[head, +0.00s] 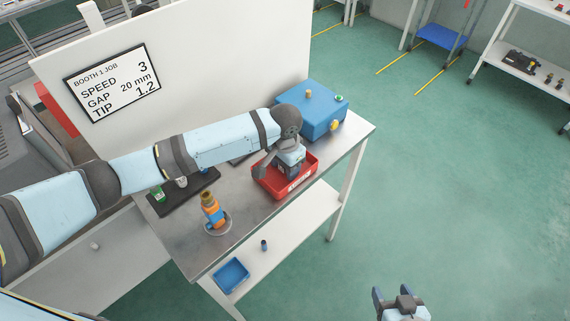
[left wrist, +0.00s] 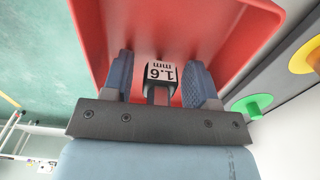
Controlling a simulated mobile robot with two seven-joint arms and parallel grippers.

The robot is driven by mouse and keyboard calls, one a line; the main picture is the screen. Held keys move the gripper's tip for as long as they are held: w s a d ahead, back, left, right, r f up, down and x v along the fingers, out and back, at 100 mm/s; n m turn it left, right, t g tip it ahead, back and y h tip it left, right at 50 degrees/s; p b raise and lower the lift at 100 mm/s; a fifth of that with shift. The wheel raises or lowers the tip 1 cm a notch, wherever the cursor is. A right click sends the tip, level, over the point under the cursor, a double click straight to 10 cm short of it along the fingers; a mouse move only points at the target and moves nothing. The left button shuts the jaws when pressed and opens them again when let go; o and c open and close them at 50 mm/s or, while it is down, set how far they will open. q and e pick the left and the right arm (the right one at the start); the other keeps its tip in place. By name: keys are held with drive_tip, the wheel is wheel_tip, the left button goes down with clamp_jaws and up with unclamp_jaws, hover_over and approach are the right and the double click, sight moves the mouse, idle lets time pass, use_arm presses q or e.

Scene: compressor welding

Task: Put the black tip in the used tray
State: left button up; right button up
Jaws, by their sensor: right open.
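A black tip with a white label reading 1.6 mm (left wrist: 161,72) shows in the left wrist view inside the red tray (left wrist: 240,25). My left gripper (left wrist: 160,85) has its fingers on either side of the tip, with gaps between it and both fingers. In the head view the red tray (head: 271,187) stands at the table's right part, with a white label on its front that is too small to read. My left gripper (head: 279,163) reaches down into it and hides the tip there. My right gripper (head: 400,298) is open and empty, away from the table.
A blue box (head: 312,110) with coloured knobs stands behind the tray. An orange and brass piece (head: 212,212) stands on a round base at the front left. A black holder (head: 172,204) lies behind it. A blue tray (head: 231,276) and a small dark cylinder (head: 264,245) are on the lower shelf.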

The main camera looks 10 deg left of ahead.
use_arm(q)
drive_tip(key=shift+r, duration=0.15)
wheel_tip(320, 180, up, 12)
drive_tip(key=shift+r+b, duration=0.1)
drive_tip(key=shift+b, duration=0.25)
idle(0.5)
